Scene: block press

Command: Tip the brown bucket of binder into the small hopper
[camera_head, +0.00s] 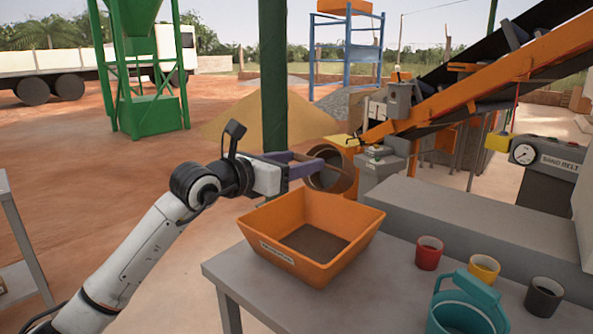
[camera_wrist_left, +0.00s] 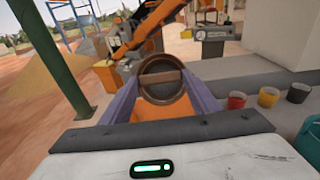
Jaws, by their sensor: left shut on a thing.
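The brown bucket (camera_head: 345,183) is between the purple fingers of my left gripper (camera_head: 315,165), which is shut on it. It is tilted well over on its side, its round mouth showing in the head view. It also shows between the fingers in the left wrist view (camera_wrist_left: 163,85). An orange flared bin (camera_head: 262,225), which looks like the small hopper, stands on the grey table with a grey-brown layer inside. The bucket is above its far side. The label on its front is too small to read. My right gripper is not in view.
Red (camera_head: 429,253), yellow (camera_head: 484,268) and black (camera_head: 544,296) cups stand on the table (camera_head: 390,285) right of the bin. A teal bucket (camera_head: 468,312) is at the front. A green post (camera_head: 273,80) and an orange conveyor (camera_head: 480,95) stand behind.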

